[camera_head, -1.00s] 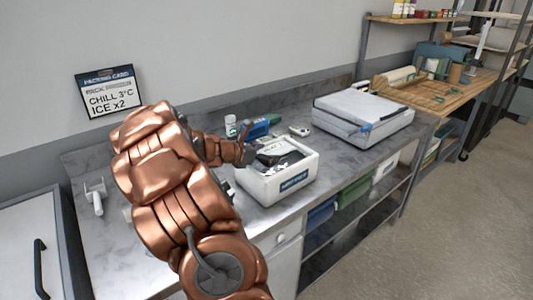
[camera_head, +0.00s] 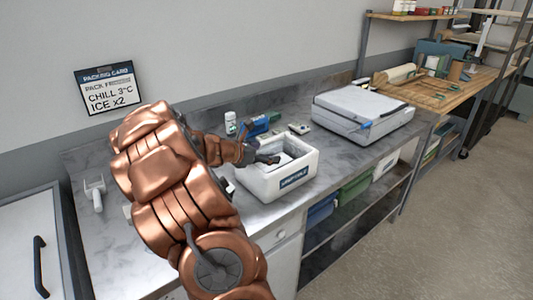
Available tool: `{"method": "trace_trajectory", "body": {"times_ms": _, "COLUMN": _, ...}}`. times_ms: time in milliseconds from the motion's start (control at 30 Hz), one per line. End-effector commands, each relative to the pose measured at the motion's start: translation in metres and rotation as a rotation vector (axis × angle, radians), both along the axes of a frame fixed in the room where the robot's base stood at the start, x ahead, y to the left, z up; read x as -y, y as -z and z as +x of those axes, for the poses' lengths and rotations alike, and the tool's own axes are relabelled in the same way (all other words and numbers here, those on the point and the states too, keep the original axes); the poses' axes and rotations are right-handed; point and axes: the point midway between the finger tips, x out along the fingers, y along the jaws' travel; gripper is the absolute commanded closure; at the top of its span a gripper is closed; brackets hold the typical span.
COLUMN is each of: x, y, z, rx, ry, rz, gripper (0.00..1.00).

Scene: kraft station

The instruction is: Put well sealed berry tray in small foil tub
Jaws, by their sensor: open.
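My gripper (camera_head: 275,159) is open at the left side of a white box (camera_head: 285,184) with a dark label on its front. Its dark fingers reach over the box's opening. A pale, flat item (camera_head: 290,160) shows inside the box beside the fingers; it is too small to tell whether it is the berry tray. I cannot pick out a small foil tub for certain. My arm hides part of the counter to the left of the box.
A blue item (camera_head: 256,127) and a white bottle (camera_head: 231,123) stand behind the box. A large grey-white case (camera_head: 362,112) is to the right on the marble counter (camera_head: 345,154). A white-handled tool (camera_head: 96,194) lies at left. A packing card (camera_head: 106,88) hangs on the wall.

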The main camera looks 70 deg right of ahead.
Motion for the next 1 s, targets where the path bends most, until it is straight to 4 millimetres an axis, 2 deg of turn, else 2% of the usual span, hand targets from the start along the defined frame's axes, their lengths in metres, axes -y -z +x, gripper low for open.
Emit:
{"method": "trace_trajectory", "body": {"times_ms": 167, "x": 0.000, "y": -0.002, "z": 0.000, "rx": 0.000, "ry": 0.000, "rz": 0.000, "gripper": 0.01}}
{"method": "trace_trajectory", "body": {"times_ms": 333, "x": -0.002, "y": -0.015, "z": 0.002, "rx": 0.001, "ry": -0.003, "rz": -0.001, "gripper": 0.01}}
{"method": "trace_trajectory", "body": {"times_ms": 1000, "x": -0.083, "y": -0.051, "z": 0.050, "rx": 0.002, "ry": -0.004, "rz": 0.000, "gripper": 0.01}}
